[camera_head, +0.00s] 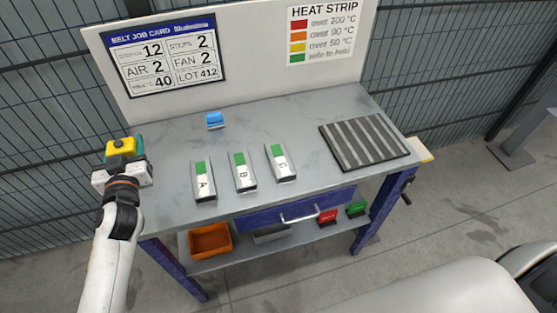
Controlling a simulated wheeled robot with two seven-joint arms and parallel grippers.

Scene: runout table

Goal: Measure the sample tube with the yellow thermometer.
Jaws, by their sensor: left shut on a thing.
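My left gripper (122,172) is at the left end of the table, shut on the yellow thermometer (121,146). The thermometer is boxy, with a small dark spot on top. A teal part (138,145) shows right beside it; I cannot tell whether it belongs to the thermometer. My right gripper is not in view.
A blue block (214,121) sits at the back of the grey table (300,120). A dark striped rack (364,143) lies at the right. Below are a drawer (297,209) and an orange bin (210,241). A job card (163,56) and heat strip chart (325,35) hang on the backboard.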

